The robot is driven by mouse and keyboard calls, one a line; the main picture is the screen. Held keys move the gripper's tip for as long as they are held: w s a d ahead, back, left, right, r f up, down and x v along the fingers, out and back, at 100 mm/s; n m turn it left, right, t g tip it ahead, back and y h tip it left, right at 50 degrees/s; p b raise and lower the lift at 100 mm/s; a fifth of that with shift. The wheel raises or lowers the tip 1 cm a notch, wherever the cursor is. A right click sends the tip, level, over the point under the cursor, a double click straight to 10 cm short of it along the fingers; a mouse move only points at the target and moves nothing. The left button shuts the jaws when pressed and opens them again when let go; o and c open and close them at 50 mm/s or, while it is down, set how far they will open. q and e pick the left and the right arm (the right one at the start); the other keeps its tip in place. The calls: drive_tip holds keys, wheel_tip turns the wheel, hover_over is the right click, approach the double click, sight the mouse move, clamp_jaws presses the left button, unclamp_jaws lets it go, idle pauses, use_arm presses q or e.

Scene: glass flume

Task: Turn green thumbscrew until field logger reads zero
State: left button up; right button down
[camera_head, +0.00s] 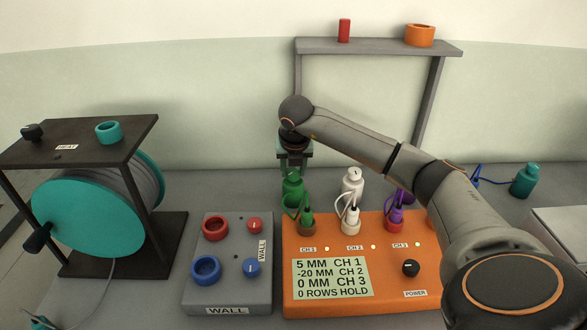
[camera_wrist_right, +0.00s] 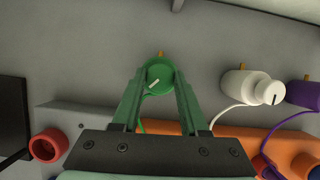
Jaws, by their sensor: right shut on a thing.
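The green thumbscrew (camera_wrist_right: 158,73) is a round knob with a pale mark, on top of a green bottle-like gauge (camera_head: 292,190) behind the orange field logger (camera_head: 430,285). My right gripper (camera_wrist_right: 159,80) points down from above and is shut on the thumbscrew, one finger on each side. In the head view the right gripper (camera_head: 293,162) hides the knob itself. The logger's screen (camera_head: 332,278) reads 5 MM CH 1, -20 MM CH 2, 0 MM CH 3 and 0 ROWS HOLD. A green plug and cable (camera_head: 306,218) run into CH 1. My left gripper is not in view.
A white gauge (camera_head: 351,182) stands right of the green one, with a purple one (camera_head: 404,195) partly behind my arm. A grey WALL box (camera_head: 228,285) and a teal cable reel (camera_head: 90,215) are at left. A grey frame (camera_head: 375,46) stands behind.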

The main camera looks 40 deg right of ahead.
drive_tip(key=shift+r, duration=0.1)
idle(0.3)
drive_tip(key=shift+c, duration=2.1)
unclamp_jaws()
drive_tip(key=v, duration=1.2)
drive_tip(key=shift+r, duration=0.2)
drive_tip(key=shift+a, duration=0.1)
